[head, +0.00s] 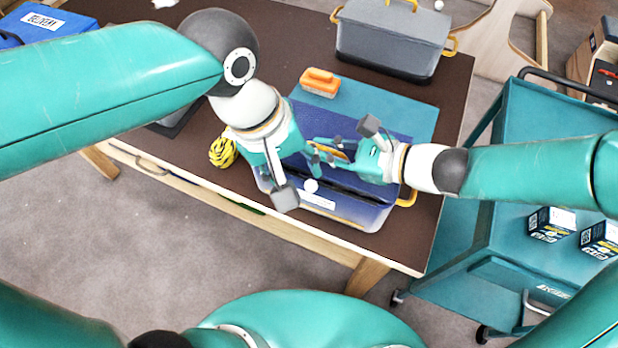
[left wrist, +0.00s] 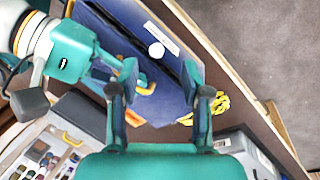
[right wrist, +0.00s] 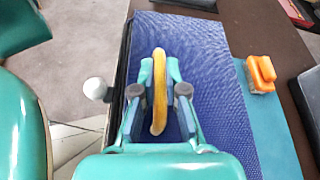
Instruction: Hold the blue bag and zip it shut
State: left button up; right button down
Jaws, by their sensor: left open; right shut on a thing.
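The blue bag (head: 352,211) lies on the brown table, with a long dark slit along its top and a white ball (head: 312,186) beside the slit. The ball also shows in the left wrist view (left wrist: 156,50) and right wrist view (right wrist: 95,88). My right gripper (head: 345,152) is shut on the bag's yellow handle loop (right wrist: 159,90), which stands between its fingers in the right wrist view. My left gripper (left wrist: 160,78) is open above the bag, its fingers apart and empty, close to the right gripper. The arms hide part of the bag's top.
A teal mat (head: 415,120) lies behind the bag, with an orange brush (head: 320,82) at its back left corner. A yellow rope coil (head: 222,152) sits left of the bag. A grey bin (head: 390,45) stands behind. A teal cart (head: 545,120) stands at the right.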

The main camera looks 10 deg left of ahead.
aim_at(309, 183)
pick_arm(q)
jog(key=shift+n+t, duration=0.3)
jog(key=shift+n, duration=0.5)
jog(key=x, duration=0.3)
jog(key=w+x, duration=0.1)
jog(key=x, duration=0.4)
jog(key=shift+w+f, duration=0.25)
jog(key=shift+c, duration=0.2)
grip_shut()
